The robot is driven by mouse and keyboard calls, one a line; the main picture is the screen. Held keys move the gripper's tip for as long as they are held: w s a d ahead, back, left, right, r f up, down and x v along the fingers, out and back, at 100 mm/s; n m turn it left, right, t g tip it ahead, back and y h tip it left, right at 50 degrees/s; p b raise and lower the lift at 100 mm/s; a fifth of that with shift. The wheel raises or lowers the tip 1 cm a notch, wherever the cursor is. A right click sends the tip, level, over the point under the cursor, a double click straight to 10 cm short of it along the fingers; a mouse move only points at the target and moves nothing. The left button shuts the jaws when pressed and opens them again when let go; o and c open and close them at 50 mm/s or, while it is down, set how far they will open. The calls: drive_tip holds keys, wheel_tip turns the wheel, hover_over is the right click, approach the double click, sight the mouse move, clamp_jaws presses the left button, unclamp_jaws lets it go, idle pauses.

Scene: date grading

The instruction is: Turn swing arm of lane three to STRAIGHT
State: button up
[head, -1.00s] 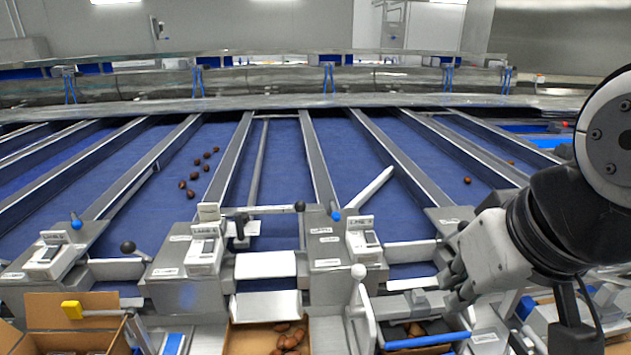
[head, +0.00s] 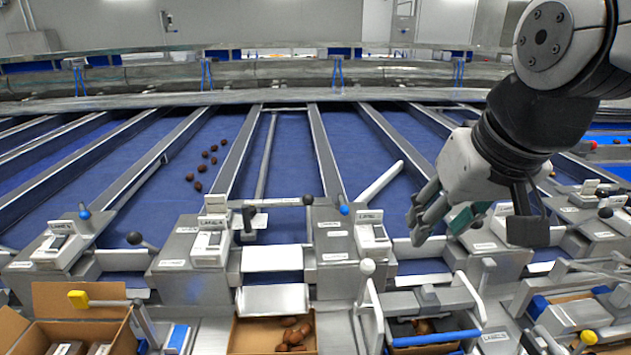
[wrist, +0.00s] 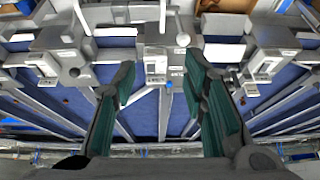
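A pale swing arm (head: 380,182) lies diagonally across the blue belt right of centre in the head view. In the lane to its left, a grey bar (head: 265,155) runs along the lane. A black ball handle (head: 307,200) and a blue ball (head: 344,210) stand at the lane ends. The lane labels are too small to read surely. My gripper (head: 438,222) hangs over the front housings, right of the diagonal arm and apart from it. In the wrist view my gripper (wrist: 165,95) has its green-padded fingers spread, with nothing between them.
Grey housings with white switch boxes (head: 210,247) stand between lanes. A white-knobbed lever (head: 367,267) rises in front, beside a blue-handled frame (head: 436,338). Open cartons (head: 240,335) sit along the front edge. Several dates lie on a belt to the left.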

drive_tip(key=w+a+f+b, duration=0.2)
drive_tip(key=w, duration=1.4)
drive_tip(key=g+h+b, duration=0.1)
approach(345, 208)
drive_tip(key=p+x, duration=0.1)
drive_tip(key=x, duration=0.8)
clamp_jaws()
